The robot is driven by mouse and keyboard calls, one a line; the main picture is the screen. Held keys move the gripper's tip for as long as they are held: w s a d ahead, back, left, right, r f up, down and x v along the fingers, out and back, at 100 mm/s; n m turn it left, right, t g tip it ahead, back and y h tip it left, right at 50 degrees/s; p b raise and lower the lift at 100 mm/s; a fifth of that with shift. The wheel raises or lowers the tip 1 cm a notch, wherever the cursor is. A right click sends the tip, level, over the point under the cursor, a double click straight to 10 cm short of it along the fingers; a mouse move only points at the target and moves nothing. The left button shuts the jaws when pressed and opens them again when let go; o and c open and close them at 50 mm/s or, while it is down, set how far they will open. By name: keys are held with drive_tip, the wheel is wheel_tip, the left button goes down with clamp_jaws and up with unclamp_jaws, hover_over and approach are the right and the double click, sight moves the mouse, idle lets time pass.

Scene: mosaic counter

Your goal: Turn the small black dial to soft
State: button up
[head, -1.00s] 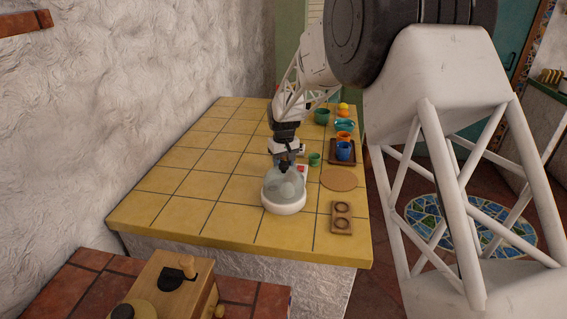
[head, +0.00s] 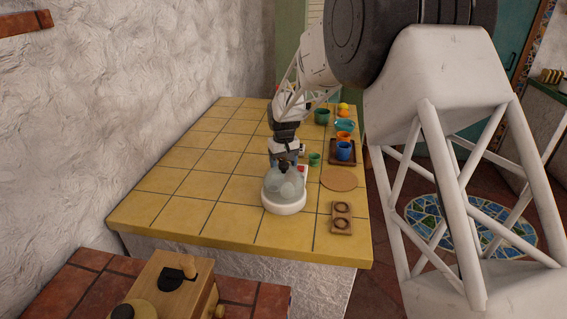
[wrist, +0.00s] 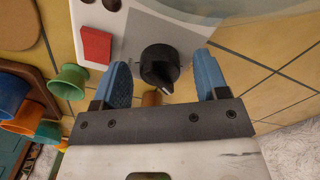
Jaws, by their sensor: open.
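A white appliance with a clear domed lid stands on the yellow tiled counter; its white base (head: 285,208) shows in the head view. In the wrist view the small black dial (wrist: 158,66) sits on a grey panel, with its pale-marked pointer toward the lower right. The blue fingers of my gripper (wrist: 163,78) are open, one on each side of the dial, with a gap visible on both sides. A red switch (wrist: 96,44) is left of the dial. Any dial lettering is not readable. In the head view my gripper (head: 284,164) is at the far side of the appliance, its fingertips hidden.
Right of the appliance are a round cork mat (head: 339,179), a wooden holder with two holes (head: 341,218) and a small green cup (head: 314,159). A blue cup (head: 344,151) stands on a brown tray. The counter's left part (head: 190,180) is clear.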

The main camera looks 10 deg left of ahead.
drive_tip(key=shift+r, duration=0.1)
drive_tip(key=shift+r, duration=3.8)
drive_tip(key=m, duration=0.9)
drive_tip(key=shift+f, duration=0.15)
drive_tip(key=shift+f, duration=3.8)
